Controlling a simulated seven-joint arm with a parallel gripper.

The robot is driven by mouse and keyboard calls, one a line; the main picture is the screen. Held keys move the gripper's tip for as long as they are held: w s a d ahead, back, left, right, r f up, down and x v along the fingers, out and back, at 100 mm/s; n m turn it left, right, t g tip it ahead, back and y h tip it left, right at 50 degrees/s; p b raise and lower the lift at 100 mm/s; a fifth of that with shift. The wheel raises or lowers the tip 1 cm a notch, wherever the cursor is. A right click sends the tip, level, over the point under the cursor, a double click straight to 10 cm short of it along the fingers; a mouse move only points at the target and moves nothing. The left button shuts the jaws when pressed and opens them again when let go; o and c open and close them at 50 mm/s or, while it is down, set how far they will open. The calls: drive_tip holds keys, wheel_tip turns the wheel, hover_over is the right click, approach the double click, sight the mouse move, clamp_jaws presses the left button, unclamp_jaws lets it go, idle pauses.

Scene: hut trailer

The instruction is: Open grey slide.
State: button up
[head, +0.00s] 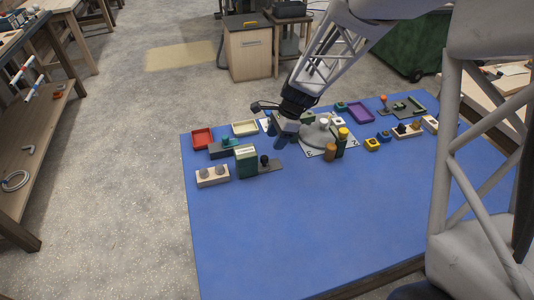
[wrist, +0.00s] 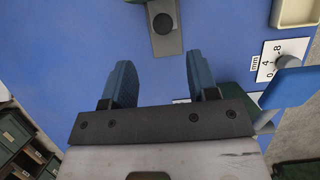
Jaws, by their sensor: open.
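A flat grey plate with a round black knob, which looks like the grey slide (head: 274,167), lies on the blue mat beside a green box (head: 246,165). In the wrist view the grey plate (wrist: 167,45) is at the top centre, its knob beyond my fingertips. My gripper (head: 281,139) is above the mat, behind the plate in the head view. Its two blue fingers (wrist: 161,80) are apart with only blue mat showing between them. It does not touch the plate. I cannot tell how far the slide is drawn out.
A red tray (head: 202,138), a cream tray (head: 245,128) and a block with two grey knobs (head: 212,176) are near the left. A white board with a grey dome (head: 318,135) and bottles stand right of my gripper. The front of the blue mat (head: 310,225) is clear.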

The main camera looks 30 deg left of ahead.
sight(265, 157)
drive_tip(key=shift+a+f, duration=0.25)
drive_tip(key=shift+a, duration=0.15)
drive_tip(key=shift+f, duration=0.15)
drive_tip(key=shift+x, duration=3.8)
drive_tip(key=shift+s, duration=0.15)
drive_tip(key=shift+d, duration=0.1)
clamp_jaws()
